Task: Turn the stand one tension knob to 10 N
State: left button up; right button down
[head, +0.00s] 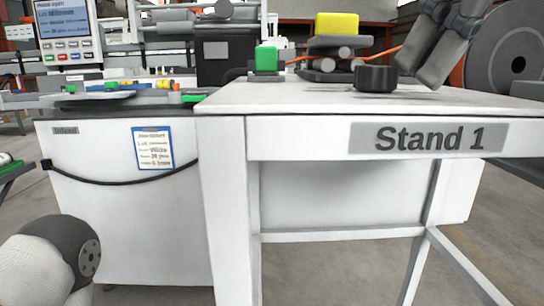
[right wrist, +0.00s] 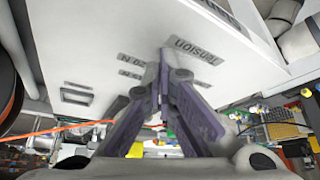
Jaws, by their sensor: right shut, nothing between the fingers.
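The stand one tension knob (head: 376,78) is a short black cylinder on the white top of the stand labelled "Stand 1" (head: 430,137). My right gripper (head: 420,78) is just right of the knob in the head view, its grey fingers slanting down from the upper right. In the right wrist view its fingers (right wrist: 164,60) are shut and empty over the white top. Upside-down "TENSION" lettering (right wrist: 197,50) and a "20 N" mark (right wrist: 131,60) show there. I cannot make out the knob in that view or read its setting. My left gripper is out of view.
A large dark spool (head: 508,55) stands at the right. Behind the knob are rollers (head: 330,64) under a yellow block (head: 336,24), an orange wire (head: 387,53) and a green block (head: 266,58). A white cabinet with a screen (head: 68,22) stands left.

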aim_at(382, 95)
jog(key=shift+w+a, duration=0.1)
jog(key=shift+a, duration=0.1)
dwell(0.6)
jog(key=shift+a, duration=0.2)
jog(key=shift+s+a, duration=0.4)
jog(key=shift+s, duration=0.1)
jog(key=shift+a, duration=0.1)
jog(key=shift+s+a, duration=0.1)
jog(key=shift+a, duration=0.4)
jog(key=shift+s, duration=0.1)
